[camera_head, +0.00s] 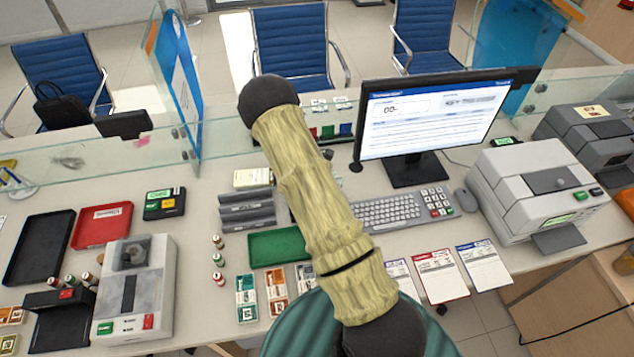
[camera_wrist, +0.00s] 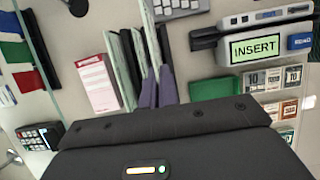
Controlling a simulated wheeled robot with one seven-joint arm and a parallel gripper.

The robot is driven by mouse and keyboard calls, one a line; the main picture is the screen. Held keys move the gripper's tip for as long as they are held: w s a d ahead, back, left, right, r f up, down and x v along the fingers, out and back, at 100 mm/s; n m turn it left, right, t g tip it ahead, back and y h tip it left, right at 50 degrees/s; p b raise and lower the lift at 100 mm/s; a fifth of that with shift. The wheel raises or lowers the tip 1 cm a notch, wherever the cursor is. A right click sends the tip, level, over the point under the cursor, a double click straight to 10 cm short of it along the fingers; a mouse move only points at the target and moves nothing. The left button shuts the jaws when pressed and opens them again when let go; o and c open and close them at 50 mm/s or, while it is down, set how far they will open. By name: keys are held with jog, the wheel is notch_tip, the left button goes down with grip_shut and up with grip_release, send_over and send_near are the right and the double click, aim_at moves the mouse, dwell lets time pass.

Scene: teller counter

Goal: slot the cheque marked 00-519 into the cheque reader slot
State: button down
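My gripper (camera_wrist: 157,82) shows two purple-grey fingers in the wrist view, close together at a dark rack (camera_wrist: 127,50). The rack holds pale green upright sheets (camera_wrist: 121,65) between dark dividers. No 00-519 marking is readable. A grey device (camera_wrist: 290,14) with a dark gap and a green INSERT screen (camera_wrist: 255,48) stands at upper right in the wrist view, apart from the fingers. In the head view my arm hides my gripper and this device.
A green tray (camera_head: 278,246) lies left of my arm, near banknote stacks (camera_head: 246,299). The monitor (camera_head: 430,118), keyboard (camera_head: 382,212) and a printer (camera_head: 530,190) stand right. A glass screen (camera_head: 80,160) edges the far side. A pink-and-white pad (camera_wrist: 98,85) lies beside the rack.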

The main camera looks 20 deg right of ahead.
jog(key=s+a+f+m+g+y+b, duration=0.3)
jog(key=s+a+m, duration=0.4)
jog(key=a+m, duration=0.4)
jog(key=f+m+y+b, duration=0.1)
jog(key=f+m, duration=0.1)
jog(key=m, duration=0.2)
jog(key=shift+s+a+m+g, duration=0.15)
jog(key=shift+s+m+g, duration=0.2)
jog(key=shift+m+g, duration=0.05)
